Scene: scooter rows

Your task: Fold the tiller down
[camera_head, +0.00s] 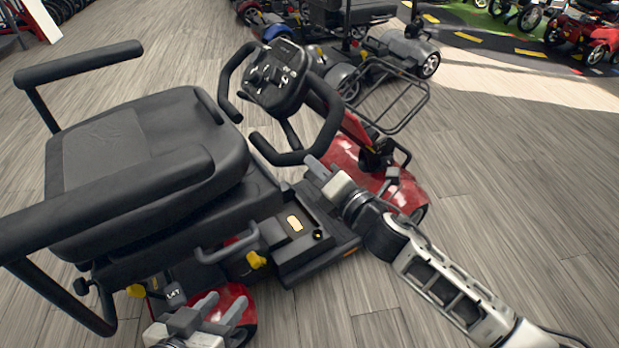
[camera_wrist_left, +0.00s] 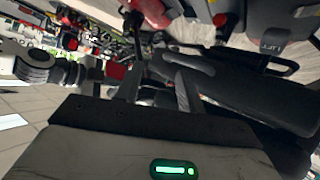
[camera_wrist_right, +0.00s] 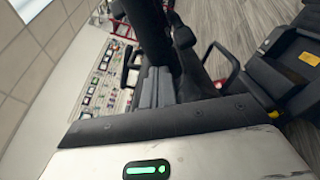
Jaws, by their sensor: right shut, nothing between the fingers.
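The scooter's tiller (camera_head: 277,80) stands raised, with its console and black looped handlebar (camera_head: 290,157) leaning toward the seat. Its red front body (camera_head: 365,172) is below. My right gripper (camera_head: 312,163) is shut and empty, its tips close beside the lower right part of the handlebar; whether they touch I cannot tell. Its closed fingers show in the right wrist view (camera_wrist_right: 157,72), in front of a dark scooter part. My left gripper (camera_head: 221,305) is open and empty, low beside the scooter's red rear part. Its spread fingers show in the left wrist view (camera_wrist_left: 157,80).
The black seat (camera_head: 150,145) with its armrests fills the left. Yellow levers (camera_head: 257,260) sit on the base below it. A black wire basket (camera_head: 398,100) is beyond the tiller. Other scooters (camera_head: 410,50) stand behind. Wood floor (camera_head: 520,190) at right is clear.

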